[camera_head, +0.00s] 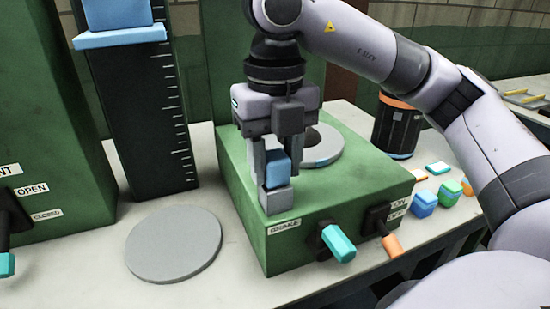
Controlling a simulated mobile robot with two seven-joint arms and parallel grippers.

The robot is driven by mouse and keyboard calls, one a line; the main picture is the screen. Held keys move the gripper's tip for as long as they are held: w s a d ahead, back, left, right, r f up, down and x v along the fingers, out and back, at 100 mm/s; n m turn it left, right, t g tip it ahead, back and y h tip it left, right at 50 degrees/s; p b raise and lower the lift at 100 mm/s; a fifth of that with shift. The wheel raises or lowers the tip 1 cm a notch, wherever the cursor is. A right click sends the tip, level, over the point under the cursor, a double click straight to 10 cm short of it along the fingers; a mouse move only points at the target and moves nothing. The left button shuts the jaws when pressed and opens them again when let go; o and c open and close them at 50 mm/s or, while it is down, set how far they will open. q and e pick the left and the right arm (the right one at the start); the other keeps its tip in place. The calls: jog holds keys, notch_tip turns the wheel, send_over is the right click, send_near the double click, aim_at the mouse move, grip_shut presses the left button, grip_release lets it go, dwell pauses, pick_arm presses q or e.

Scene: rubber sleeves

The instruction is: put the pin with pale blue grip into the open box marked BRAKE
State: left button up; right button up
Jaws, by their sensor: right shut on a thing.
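My right gripper (277,165) points down over the box's front left corner, left of the opening. It is shut on the pin with pale blue grip (277,172); the blue part shows between the fingers. A small grey block (278,199) shows just below the blue part; I cannot tell whether it belongs to the pin or to the box. The pin's lower end is hidden. My left gripper is out of view.
A teal lever (338,243) and an orange lever (392,245) stick out of the box front. A grey disc (174,243) lies on the table to the left. Several small coloured blocks (424,203) and a dark orange-rimmed canister (397,127) stand at right.

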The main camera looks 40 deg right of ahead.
aim_at(275, 155)
jog(key=o, duration=1.1)
jog(key=shift+o, duration=0.2)
jog(key=shift+r, duration=0.1)
notch_tip(275, 155, up, 7)
jog(key=shift+f+p, duration=0.15)
jog(key=shift+p, duration=0.75)
